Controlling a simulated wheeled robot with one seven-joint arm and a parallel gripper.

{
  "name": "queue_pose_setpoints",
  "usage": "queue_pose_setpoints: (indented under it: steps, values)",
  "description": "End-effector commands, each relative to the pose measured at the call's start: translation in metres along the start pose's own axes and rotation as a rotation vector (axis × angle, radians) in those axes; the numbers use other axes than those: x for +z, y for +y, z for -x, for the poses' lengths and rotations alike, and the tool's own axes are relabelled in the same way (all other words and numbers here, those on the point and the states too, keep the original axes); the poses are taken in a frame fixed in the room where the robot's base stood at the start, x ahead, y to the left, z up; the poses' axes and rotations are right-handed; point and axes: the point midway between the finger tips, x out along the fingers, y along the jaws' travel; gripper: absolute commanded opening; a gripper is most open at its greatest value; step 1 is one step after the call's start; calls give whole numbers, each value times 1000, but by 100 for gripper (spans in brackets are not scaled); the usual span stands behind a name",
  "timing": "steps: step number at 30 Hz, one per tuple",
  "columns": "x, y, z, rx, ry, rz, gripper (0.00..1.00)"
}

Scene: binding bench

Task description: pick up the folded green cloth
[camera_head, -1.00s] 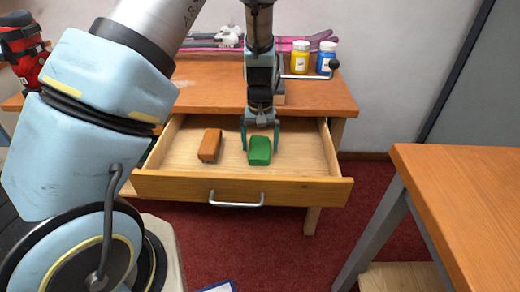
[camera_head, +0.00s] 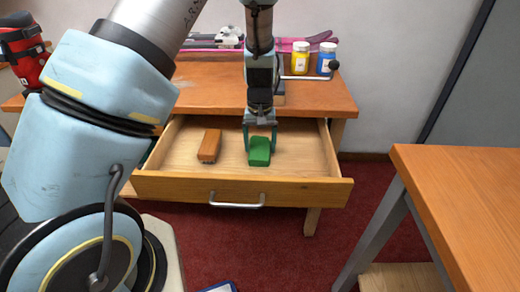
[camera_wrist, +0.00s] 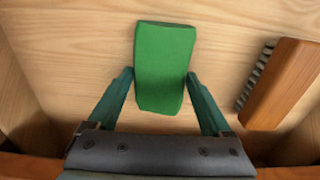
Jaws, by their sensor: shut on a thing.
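The folded green cloth (camera_head: 259,152) lies on the floor of the open drawer (camera_head: 180,187), right of its middle. It is a thick green block in the wrist view (camera_wrist: 165,65). My gripper (camera_head: 260,148) is down in the drawer with one finger on each side of the cloth. In the wrist view my gripper's fingertips (camera_wrist: 160,76) are at the cloth's left and right sides, and the jaws are shut on it. The cloth looks to be still at the drawer floor; I cannot see under it.
A brown wooden brush (camera_head: 209,145) lies in the drawer left of the cloth, bristles facing it. On the desk top (camera_head: 320,98) stand a yellow jar (camera_head: 300,58) and a blue jar (camera_head: 326,58). Another table (camera_head: 475,190) is at the right.

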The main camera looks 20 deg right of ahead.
Motion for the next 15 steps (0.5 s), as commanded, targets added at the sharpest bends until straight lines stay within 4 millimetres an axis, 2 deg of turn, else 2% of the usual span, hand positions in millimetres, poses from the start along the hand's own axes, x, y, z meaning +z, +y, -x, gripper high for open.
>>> queue_pose_setpoints:
  steps: [8,11,15]
  values:
    - [0,0,10,1,1,0,30]
    - [-1,0,24,1,3,-1,30]
    - [-1,1,54,3,6,-2,30]
